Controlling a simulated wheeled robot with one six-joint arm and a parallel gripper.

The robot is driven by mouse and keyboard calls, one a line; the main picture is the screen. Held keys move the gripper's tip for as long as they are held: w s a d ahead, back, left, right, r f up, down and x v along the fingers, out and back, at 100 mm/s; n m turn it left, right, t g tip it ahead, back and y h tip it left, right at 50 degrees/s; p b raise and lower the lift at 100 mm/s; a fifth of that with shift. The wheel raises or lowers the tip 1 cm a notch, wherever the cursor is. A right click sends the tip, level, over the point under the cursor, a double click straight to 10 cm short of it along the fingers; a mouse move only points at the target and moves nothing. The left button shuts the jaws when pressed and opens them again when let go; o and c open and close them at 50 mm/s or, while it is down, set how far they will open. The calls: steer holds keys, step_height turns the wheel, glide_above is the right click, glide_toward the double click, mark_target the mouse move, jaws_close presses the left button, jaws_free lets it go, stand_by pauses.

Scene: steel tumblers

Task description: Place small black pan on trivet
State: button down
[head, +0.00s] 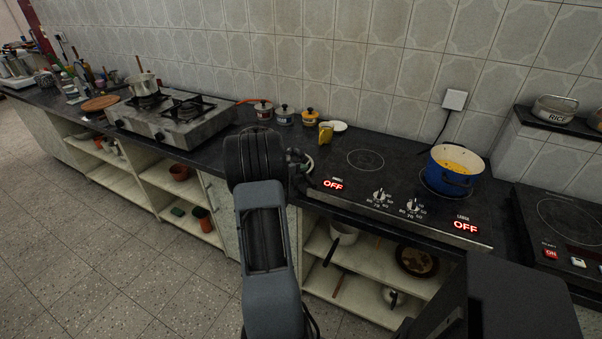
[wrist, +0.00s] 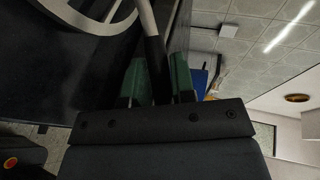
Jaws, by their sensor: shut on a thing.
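A round wooden board (head: 100,103), possibly the trivet, lies left of the gas stove.
The gas stove (head: 175,120) stands on the dark counter. Several small lidded pots (head: 284,116) and a yellow cup (head: 326,133) are near the wall. A blue pot (head: 455,170) stands on the right hob. The front left burner zone (head: 365,160) is clear.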

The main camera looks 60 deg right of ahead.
steer(key=c, duration=1)
jaws_free()
steer(key=shift+o, duration=0.2)
